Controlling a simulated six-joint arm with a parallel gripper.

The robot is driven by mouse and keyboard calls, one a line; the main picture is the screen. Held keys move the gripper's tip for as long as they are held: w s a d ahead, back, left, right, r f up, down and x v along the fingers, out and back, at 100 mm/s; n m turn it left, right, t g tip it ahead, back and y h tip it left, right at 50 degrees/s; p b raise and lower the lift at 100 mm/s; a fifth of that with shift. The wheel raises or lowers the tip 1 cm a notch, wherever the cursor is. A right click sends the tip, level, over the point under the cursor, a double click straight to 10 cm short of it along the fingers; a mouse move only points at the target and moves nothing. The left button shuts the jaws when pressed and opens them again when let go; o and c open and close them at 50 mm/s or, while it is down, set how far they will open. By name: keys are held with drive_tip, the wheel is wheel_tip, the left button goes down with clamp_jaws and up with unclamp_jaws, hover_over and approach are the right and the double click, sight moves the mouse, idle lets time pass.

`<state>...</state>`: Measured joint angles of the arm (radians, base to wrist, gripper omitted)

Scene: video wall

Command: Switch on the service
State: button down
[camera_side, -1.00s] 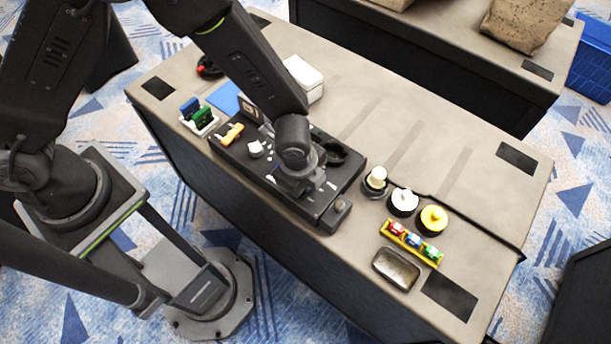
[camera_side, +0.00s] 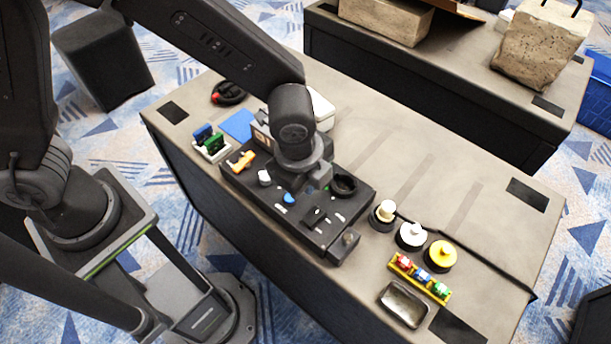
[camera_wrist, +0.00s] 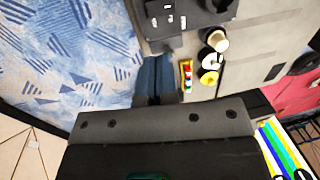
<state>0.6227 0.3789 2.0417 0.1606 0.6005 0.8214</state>
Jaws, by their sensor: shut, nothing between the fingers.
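A black control panel (camera_side: 270,200) lies on the table in the side view. It carries an orange handle (camera_side: 241,160), a white knob (camera_side: 264,177), a blue button (camera_side: 289,198), a black switch (camera_side: 314,216) and a black ring-shaped part (camera_side: 344,186). I cannot tell which control is the service one or whether it is on. My gripper is over the panel's back middle, its fingertips hard to make out in the side view. In the wrist view my gripper (camera_wrist: 155,60) is shut and empty, and part of the panel (camera_wrist: 165,28) shows beyond it.
Right of the panel stand a cream-topped knob (camera_side: 386,210), a white one (camera_side: 411,235) and a yellow one (camera_side: 442,254). A yellow rack (camera_side: 421,278) with coloured pieces and a metal tray (camera_side: 404,304) lie nearer.

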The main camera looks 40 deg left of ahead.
sight(318, 211)
drive_tip(key=shift+r, duration=0.35)
drive_tip(key=shift+w, duration=0.65)
drive_tip(key=f, duration=0.4)
drive_tip(key=w+f, duration=0.1)
drive_tip(key=f, duration=0.4)
drive_tip(key=w+f, duration=0.1)
drive_tip(key=f, duration=0.3)
drive_tip(key=shift+w+f, duration=0.1)
drive_tip(key=shift+f, duration=0.3)
